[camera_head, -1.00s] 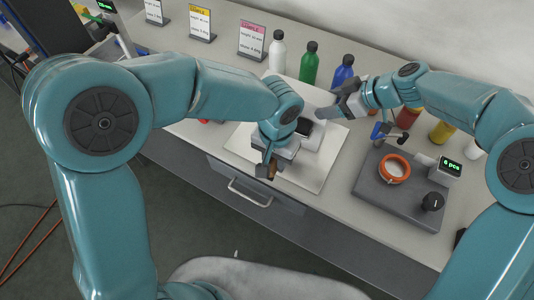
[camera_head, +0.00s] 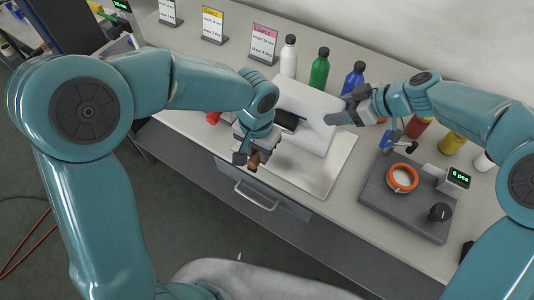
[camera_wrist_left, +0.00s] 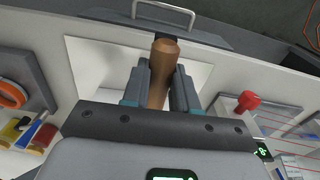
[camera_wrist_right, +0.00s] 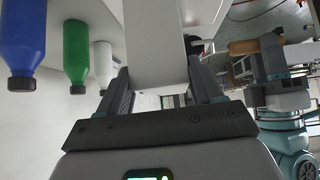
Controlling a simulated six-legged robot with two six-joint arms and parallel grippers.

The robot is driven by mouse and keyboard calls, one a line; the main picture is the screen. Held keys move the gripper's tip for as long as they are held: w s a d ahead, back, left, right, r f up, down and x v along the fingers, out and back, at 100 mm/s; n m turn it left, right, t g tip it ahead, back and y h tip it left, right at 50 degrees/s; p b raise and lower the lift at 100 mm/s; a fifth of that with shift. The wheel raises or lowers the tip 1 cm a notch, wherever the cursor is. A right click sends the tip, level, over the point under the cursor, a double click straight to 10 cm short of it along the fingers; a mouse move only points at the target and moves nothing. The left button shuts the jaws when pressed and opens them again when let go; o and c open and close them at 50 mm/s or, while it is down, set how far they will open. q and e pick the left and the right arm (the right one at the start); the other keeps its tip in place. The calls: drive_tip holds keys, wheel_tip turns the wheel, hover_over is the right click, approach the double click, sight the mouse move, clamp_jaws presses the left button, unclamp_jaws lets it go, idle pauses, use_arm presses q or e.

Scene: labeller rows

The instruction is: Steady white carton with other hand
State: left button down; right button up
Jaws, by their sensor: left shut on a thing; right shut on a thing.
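The white carton (camera_head: 308,104) lies on a white board (camera_head: 333,172) on the bench. My right gripper (camera_head: 343,112) is shut on the carton's right end; in the right wrist view the carton (camera_wrist_right: 155,40) sits between its fingers. My left gripper (camera_head: 247,158) is shut on a brown wooden handle (camera_head: 255,161), left of and in front of the carton, apart from my right gripper. The handle also shows between the fingers in the left wrist view (camera_wrist_left: 161,72). What is under the handle is hidden. A dark patch (camera_head: 287,121) shows at the carton's left side.
White, green (camera_head: 320,70) and blue (camera_head: 353,80) bottles stand behind the carton. A grey counting device (camera_head: 400,205) with an orange ring (camera_head: 402,178) is at right. A red knob (camera_head: 213,118) is beside my left arm. Label cards (camera_head: 264,43) stand at back left. A drawer handle (camera_head: 256,196) is in front.

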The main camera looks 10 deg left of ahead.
use_arm(q)
drive_tip(key=s+a, duration=0.2)
drive_tip(key=s, duration=0.4)
drive_tip(key=shift+s, duration=0.35)
idle(0.9)
use_arm(e)
drive_tip(key=o, duration=1.1)
